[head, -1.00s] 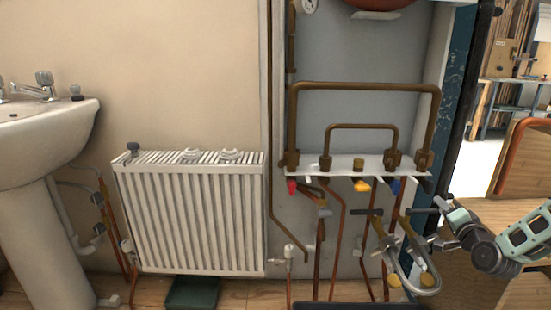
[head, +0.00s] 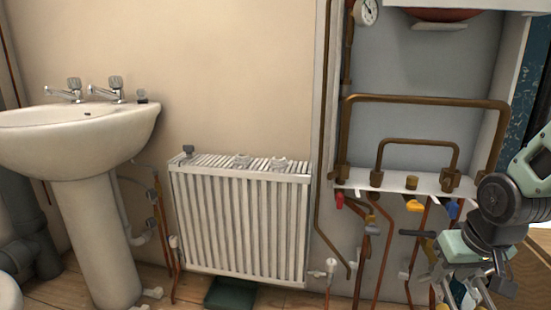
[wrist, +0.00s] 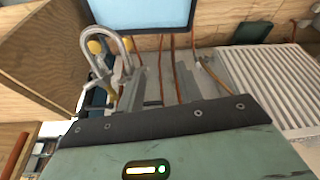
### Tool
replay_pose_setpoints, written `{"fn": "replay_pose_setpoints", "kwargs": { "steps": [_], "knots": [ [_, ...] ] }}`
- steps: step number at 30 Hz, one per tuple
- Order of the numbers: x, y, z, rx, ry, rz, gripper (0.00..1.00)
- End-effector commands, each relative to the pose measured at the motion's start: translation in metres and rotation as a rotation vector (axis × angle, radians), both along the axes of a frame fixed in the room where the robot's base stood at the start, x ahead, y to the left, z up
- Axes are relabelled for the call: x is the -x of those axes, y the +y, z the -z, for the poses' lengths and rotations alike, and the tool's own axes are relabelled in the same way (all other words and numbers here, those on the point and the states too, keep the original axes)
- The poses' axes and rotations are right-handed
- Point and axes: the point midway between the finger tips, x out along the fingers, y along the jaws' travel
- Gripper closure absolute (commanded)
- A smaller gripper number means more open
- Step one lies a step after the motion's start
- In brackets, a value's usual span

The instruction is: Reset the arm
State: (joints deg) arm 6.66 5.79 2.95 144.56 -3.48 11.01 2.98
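My arm comes in from the right of the head view. My gripper (head: 468,293) points down at the bottom right, its tips near or past the picture's lower edge. Its green-grey body fills the bottom of the wrist view, with two grey fingers (wrist: 158,85) that look apart and nothing visible between them. A bent silver tool (wrist: 105,50) with yellow parts shows beside the fingers in the wrist view. In the head view my arm hides most of it; one dark handle (head: 415,233) shows to the left of my gripper.
The white radiator (head: 240,222) stands left of the copper pipes, with a dark green tray (head: 230,292) below it. The sink (head: 85,140) is farther left. A white shelf (head: 398,181) carries brown pipes and coloured valve handles close to my arm. A wooden panel (wrist: 55,45) shows in the wrist view.

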Motion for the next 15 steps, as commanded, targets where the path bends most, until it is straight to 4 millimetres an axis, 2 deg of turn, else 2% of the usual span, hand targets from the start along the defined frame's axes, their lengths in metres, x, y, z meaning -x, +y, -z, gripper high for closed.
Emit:
{"fn": "replay_pose_setpoints", "kwargs": {
  "steps": [5,6,11,15],
  "knots": [
    [0.044,0.03,-0.017,-0.013,0.099,-0.078,0.65],
    [0.045,0.046,-0.02,-0.015,0.11,-0.123,0.65],
    [0.066,0.099,-0.029,-0.015,0.158,-0.281,0.65],
    [0.093,0.141,-0.038,-0.006,0.202,-0.426,0.65]
  ]
}}
